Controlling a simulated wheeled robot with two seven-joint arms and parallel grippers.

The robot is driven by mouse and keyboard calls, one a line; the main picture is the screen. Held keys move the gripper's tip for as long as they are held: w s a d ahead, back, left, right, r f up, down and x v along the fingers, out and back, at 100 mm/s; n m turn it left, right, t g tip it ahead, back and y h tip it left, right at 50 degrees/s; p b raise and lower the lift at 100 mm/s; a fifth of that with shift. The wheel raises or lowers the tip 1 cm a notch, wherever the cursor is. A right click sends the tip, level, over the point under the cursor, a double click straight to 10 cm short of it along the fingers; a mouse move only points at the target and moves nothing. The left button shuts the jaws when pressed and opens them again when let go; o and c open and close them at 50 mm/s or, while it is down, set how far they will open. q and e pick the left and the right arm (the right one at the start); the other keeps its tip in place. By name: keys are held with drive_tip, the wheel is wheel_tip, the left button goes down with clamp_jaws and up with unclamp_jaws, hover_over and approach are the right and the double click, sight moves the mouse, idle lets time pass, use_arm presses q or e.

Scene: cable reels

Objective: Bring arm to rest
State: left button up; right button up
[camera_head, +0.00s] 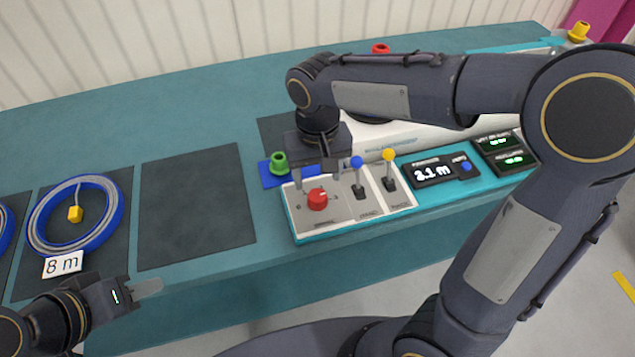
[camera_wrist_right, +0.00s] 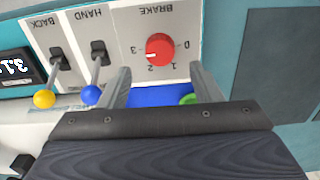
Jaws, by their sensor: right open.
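My right gripper (camera_head: 322,178) hangs over the back left corner of the control panel (camera_head: 318,233). In the right wrist view its two fingers (camera_wrist_right: 163,86) are apart with nothing between them. The red brake knob (camera_wrist_right: 160,50) lies just beyond the fingertips, apart from them. The blue-tipped lever (camera_head: 358,163) and yellow-tipped lever (camera_head: 389,156) stand right of it. My left gripper (camera_head: 146,288) is low at the left, in front of the bench edge, holding nothing visible. It shows edge-on, so its opening is unclear.
A blue cable reel (camera_head: 112,225) lies on a dark mat behind an "8 m" card (camera_head: 63,264). An empty dark mat (camera_head: 195,205) is beside it. A green knob (camera_head: 280,163) on a blue base is close by my right gripper. A length display (camera_head: 432,172) is lit.

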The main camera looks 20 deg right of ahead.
wheel_tip(320, 180, up, 2)
idle(0.5)
drive_tip(key=shift+d, duration=0.1)
drive_tip(key=s+d+r+m+t+y+p, duration=0.1)
drive_tip(key=s+d, duration=0.3)
drive_tip(key=s, duration=0.4)
drive_tip(key=s+d+r+t+y+p, duration=0.2)
drive_tip(key=s+d+r+t+p, duration=0.1)
drive_tip(key=s, duration=0.5)
drive_tip(key=shift+d+r+m+t+y, duration=0.15)
drive_tip(key=shift+d+m+t+y, duration=0.25)
drive_tip(key=shift+d+t, duration=0.5)
